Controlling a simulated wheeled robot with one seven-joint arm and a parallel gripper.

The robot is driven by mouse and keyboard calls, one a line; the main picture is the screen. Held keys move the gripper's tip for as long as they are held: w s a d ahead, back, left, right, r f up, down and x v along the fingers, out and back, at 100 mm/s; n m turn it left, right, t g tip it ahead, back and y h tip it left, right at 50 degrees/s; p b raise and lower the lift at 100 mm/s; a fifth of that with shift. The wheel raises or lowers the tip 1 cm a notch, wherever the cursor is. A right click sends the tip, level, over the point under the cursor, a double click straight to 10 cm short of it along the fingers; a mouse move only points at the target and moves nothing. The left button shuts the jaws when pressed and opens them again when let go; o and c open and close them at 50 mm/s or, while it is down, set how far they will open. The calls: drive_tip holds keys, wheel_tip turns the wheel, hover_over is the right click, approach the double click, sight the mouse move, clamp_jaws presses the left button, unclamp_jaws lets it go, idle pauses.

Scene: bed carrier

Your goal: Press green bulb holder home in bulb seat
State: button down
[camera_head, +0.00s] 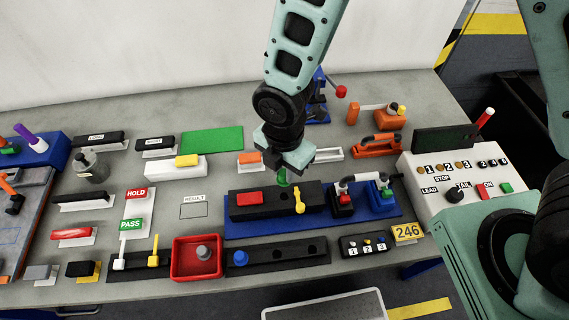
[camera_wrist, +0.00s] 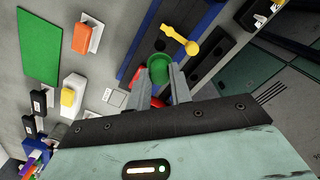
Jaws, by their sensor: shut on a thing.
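My gripper (camera_head: 282,171) is shut on the green bulb holder (camera_head: 282,180) and points down at the black block. In the wrist view the holder (camera_wrist: 159,68) shows as a round green top between the two fingers (camera_wrist: 159,82). The black block (camera_head: 270,211) lies on a blue mat and carries a red piece (camera_head: 249,198) and a yellow lever (camera_head: 299,201). The holder appears at or just above the block, between the red piece and the lever. I cannot make out the bulb seat; the holder and fingers may hide it. Whether the holder touches the block cannot be told.
The blue mat (camera_head: 240,231) also bears two small connector-like units (camera_head: 343,202) at its right. A black strip (camera_head: 290,256) with holes and a blue knob lies in front. A red tray (camera_head: 196,274) stands front left, and a white control panel (camera_head: 450,198) at right.

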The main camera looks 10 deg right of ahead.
sight(284, 184)
drive_tip(key=shift+f+b, duration=2.25)
drive_tip(key=shift+f, duration=0.65)
drive_tip(key=shift+f+b, duration=0.6)
drive_tip(key=shift+f, duration=0.15)
drive_tip(key=shift+r+p, duration=0.45)
drive_tip(key=shift+r, duration=0.05)
drive_tip(key=shift+f+b, duration=0.55)
drive_tip(key=shift+f, duration=0.15)
idle(1.4)
drive_tip(key=c, duration=1.2)
unclamp_jaws()
drive_tip(key=shift+r, duration=0.1)
wheel_tip(284, 184, up, 17)
drive_tip(key=shift+r, duration=0.2)
